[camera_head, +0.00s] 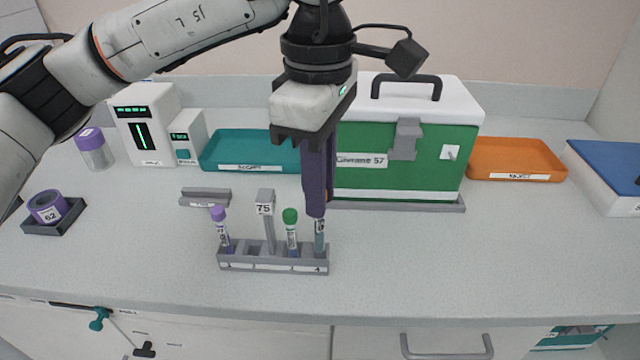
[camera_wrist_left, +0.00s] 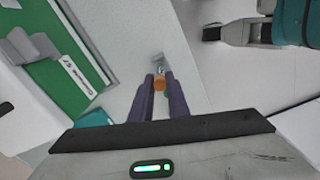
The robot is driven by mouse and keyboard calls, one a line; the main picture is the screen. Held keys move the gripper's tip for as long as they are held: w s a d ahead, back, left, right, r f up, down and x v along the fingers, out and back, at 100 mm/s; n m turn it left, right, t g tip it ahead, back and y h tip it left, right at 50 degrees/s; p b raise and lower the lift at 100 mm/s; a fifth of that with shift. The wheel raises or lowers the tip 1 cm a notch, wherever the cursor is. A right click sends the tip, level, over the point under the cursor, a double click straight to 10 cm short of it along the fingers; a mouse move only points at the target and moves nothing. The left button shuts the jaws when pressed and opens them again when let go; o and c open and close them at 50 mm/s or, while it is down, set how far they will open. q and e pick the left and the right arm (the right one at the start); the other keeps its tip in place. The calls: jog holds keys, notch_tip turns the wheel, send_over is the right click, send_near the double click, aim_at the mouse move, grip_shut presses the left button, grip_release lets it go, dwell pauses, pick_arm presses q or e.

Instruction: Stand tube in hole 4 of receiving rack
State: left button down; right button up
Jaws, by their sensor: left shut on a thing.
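The receiving rack (camera_head: 273,266) is a grey block with a "75" sign post. A purple-capped tube (camera_head: 222,230) stands at its left end. A green-capped tube (camera_head: 291,232) stands right of the middle. My left gripper (camera_head: 317,212) points down over the right end, marked 4, and is shut on a tube (camera_head: 320,238). That tube is upright, its lower end at hole 4; how deep it sits is unclear. In the left wrist view its orange cap (camera_wrist_left: 160,84) shows between the fingertips (camera_wrist_left: 159,80). The fingers hide most of the cap in the head view. My right gripper is not in view.
A green box (camera_head: 400,150) with a white lid stands close behind the gripper. A teal tray (camera_head: 250,150) and an orange tray (camera_head: 515,160) lie at the back. A small holder (camera_head: 53,215) with a purple roll is at left. The counter right of the rack is clear.

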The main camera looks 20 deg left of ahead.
pick_arm(q)
jog(key=shift+f, duration=0.2)
jog(key=shift+f+b, duration=0.4)
jog(key=shift+b, duration=0.1)
jog(key=shift+f, duration=0.15)
dwell(0.4)
jog(key=shift+f+b, duration=0.5)
jog(key=shift+b, duration=0.1)
jog(key=c, duration=1.6)
grip_release()
